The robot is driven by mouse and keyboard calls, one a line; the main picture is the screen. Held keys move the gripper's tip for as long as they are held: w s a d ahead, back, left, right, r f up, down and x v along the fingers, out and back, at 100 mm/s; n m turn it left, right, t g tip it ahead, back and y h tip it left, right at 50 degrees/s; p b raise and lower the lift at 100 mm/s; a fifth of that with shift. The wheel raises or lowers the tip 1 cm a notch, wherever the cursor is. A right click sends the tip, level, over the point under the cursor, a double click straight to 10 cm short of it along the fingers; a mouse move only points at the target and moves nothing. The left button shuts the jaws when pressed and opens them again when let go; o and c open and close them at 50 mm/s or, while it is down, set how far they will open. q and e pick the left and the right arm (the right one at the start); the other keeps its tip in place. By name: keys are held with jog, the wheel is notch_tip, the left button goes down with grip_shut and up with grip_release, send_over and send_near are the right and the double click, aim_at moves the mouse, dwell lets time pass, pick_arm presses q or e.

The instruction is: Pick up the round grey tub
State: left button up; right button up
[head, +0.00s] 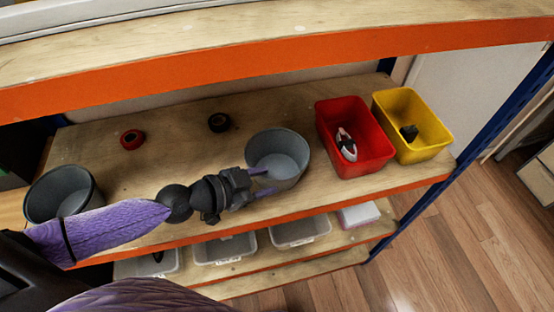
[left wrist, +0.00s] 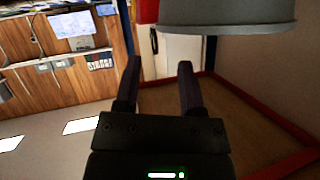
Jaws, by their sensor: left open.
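A round grey tub (head: 290,170) stands upright on the wooden shelf, centre right in the head view. A second round grey tub (head: 86,187) stands at the left end of the shelf. My left gripper (head: 268,181) is open and empty, with its fingertips at the near left side of the centre tub. I cannot tell whether they touch it. In the left wrist view, the open fingers (left wrist: 160,68) point forward. A grey tub rim and wall (left wrist: 228,18) show beyond and above the right finger. My right gripper is not in view.
A red bin (head: 378,150) and a yellow bin (head: 432,135), each holding small items, stand right of the centre tub. A red roll (head: 132,139) and a black roll (head: 219,122) lie behind. The orange-edged upper shelf (head: 240,67) runs overhead. Grey trays (head: 225,249) sit below.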

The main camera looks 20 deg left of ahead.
pick_arm(q)
jog(key=x, duration=0.7)
jog(key=shift+s+a+f, duration=0.1)
jog(key=shift+a+f, duration=0.05)
jog(key=shift+f, duration=0.25)
grip_shut()
dwell(0.8)
